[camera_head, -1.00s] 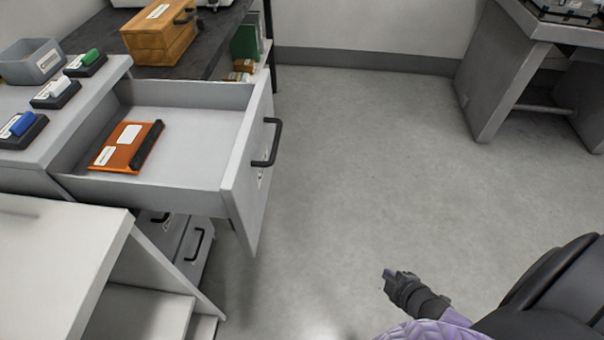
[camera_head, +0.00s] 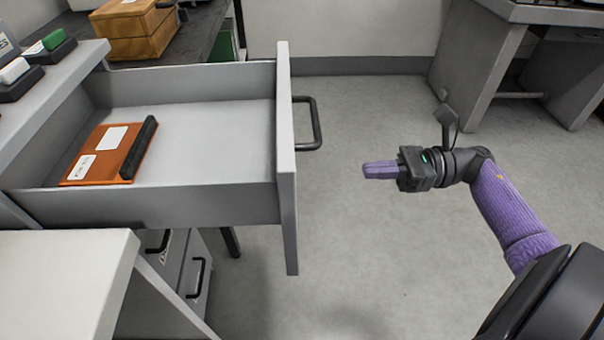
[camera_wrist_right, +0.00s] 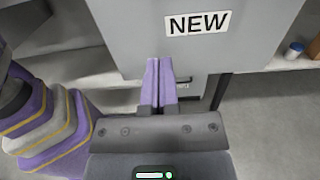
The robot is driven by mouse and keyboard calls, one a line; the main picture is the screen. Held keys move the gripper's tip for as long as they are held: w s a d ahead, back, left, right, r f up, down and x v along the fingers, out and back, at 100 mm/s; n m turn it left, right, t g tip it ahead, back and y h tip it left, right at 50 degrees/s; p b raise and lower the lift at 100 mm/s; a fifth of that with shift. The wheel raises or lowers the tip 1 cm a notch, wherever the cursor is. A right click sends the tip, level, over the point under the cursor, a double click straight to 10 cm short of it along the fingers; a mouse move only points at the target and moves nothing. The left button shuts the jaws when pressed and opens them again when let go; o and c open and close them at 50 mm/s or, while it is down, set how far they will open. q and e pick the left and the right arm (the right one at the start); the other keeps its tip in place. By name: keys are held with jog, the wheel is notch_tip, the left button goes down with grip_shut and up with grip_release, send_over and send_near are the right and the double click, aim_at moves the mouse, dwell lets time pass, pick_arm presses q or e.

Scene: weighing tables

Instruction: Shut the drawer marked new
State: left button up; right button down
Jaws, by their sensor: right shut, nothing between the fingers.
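The open grey drawer (camera_head: 288,180) is pulled out to the right in the head view, with a black handle (camera_head: 317,125) on its front. An orange flat case (camera_head: 95,165) with white labels and a black edge lies inside it. In the right wrist view, the drawer front (camera_wrist_right: 135,45) carries a white label reading NEW (camera_wrist_right: 197,22). My right gripper (camera_head: 366,170) is shut and empty, its purple fingers pointing at the drawer front from the right, with a gap between them in the head view. The fingers also show in the right wrist view (camera_wrist_right: 159,62). My left gripper is not in view.
Another drawer with a black handle (camera_head: 197,278) sits below. A white surface (camera_head: 60,270) stands at the front left. A wooden box (camera_head: 132,35) rests on the dark table behind. A grey desk (camera_head: 475,60) stands at the back right. Floor right of the drawer is clear.

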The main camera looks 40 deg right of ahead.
jog(key=b+x, duration=0.1)
jog(key=x, duration=0.9)
jog(key=shift+w+a, duration=0.2)
jog(key=shift+a, duration=0.05)
